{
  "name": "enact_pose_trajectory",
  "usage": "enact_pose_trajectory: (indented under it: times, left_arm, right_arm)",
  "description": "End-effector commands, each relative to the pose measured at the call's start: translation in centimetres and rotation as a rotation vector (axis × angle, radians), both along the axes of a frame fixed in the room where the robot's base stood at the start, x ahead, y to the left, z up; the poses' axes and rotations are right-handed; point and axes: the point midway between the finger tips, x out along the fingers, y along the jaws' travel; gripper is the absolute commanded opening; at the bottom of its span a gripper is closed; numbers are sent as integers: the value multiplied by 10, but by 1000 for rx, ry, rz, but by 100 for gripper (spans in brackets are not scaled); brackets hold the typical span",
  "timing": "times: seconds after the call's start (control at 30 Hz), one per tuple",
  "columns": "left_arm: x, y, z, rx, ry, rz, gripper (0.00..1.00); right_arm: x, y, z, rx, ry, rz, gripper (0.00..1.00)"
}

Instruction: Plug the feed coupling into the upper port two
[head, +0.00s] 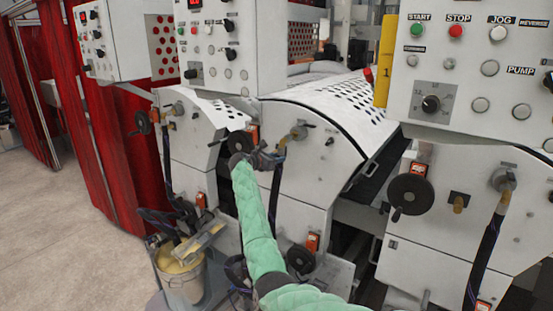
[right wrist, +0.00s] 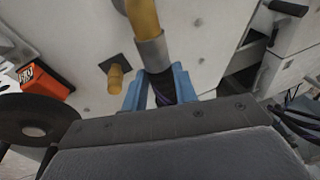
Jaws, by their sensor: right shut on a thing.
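My right gripper (head: 268,160), on the green-sleeved arm, is at the front of the middle machine unit. In the right wrist view its blue fingers (right wrist: 160,88) are shut on the feed coupling, around the dark hose end just below a grey collar (right wrist: 152,54). The collar lines up with a yellow-brown pipe (right wrist: 143,16) that runs out of the top of that view. In the head view the brass elbow of the upper port (head: 298,132) is just above the gripper, and the dark hose (head: 275,195) hangs below. I cannot tell how deeply the coupling is seated. My left gripper is not in view.
A brass stub (right wrist: 116,76) on a dark plate is left of the fingers. A black handwheel (head: 240,142) is close to the gripper. The right unit has another handwheel (head: 410,195) and a hose (head: 484,250). A bucket (head: 183,275) stands at lower left.

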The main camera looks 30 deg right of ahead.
Motion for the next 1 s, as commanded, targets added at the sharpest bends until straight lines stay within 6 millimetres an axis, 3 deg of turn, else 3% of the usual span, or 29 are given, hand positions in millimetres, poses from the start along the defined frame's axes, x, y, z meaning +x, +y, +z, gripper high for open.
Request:
enact_pose_trajectory:
  times: [1.0]
  left_arm:
    - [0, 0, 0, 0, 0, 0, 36]
  right_arm:
    - [5, -14, 1, -1, 0, 0, 0]
